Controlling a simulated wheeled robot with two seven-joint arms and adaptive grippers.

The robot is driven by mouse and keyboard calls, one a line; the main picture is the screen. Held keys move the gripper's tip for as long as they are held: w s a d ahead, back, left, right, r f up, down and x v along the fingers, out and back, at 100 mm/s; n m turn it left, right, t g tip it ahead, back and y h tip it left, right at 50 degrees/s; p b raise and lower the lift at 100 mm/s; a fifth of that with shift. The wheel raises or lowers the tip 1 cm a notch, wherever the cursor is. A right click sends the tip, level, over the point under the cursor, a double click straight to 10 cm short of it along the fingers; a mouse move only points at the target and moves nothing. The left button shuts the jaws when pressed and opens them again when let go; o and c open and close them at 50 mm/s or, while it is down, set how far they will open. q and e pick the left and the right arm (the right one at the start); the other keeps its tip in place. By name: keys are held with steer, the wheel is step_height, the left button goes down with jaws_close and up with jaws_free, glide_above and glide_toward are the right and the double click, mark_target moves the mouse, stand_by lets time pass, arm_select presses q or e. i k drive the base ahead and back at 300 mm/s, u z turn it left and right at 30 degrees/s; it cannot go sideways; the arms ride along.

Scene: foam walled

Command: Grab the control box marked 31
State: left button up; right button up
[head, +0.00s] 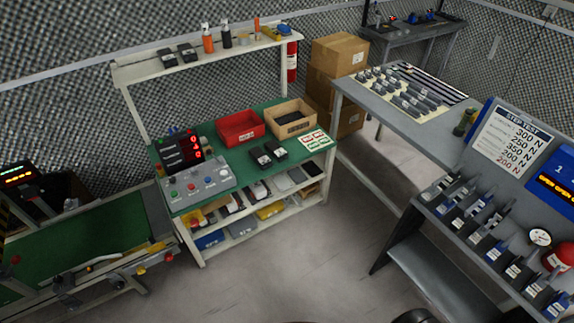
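Two small black boxes with pale labels, a left one (261,159) and a right one (275,150), stand side by side on the green bench top (228,157). Two similar dark boxes, a left one (166,58) and a right one (187,52), sit on the upper shelf (205,51). The labels are too small to read, so I cannot tell which box, if any, is marked 31. Neither of my grippers can be made out in the head view.
A red bin (240,128), a tan bin (290,119) and a grey button panel (199,186) share the bench. A conveyor (80,240) stands left. A grey table (410,108) and a test stand (490,200) are right. Open floor (290,260) lies before the bench.

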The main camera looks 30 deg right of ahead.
mark_target(277, 152)
steer(key=u, duration=0.1)
steer(key=k, duration=0.45)
steer(key=z, duration=1.15)
steer(key=i, duration=0.8)
steer(key=z, duration=0.45)
steer(key=i, duration=0.85)
steer(key=u, duration=0.7)
steer(key=i, duration=0.65)
steer(key=u, duration=0.8)
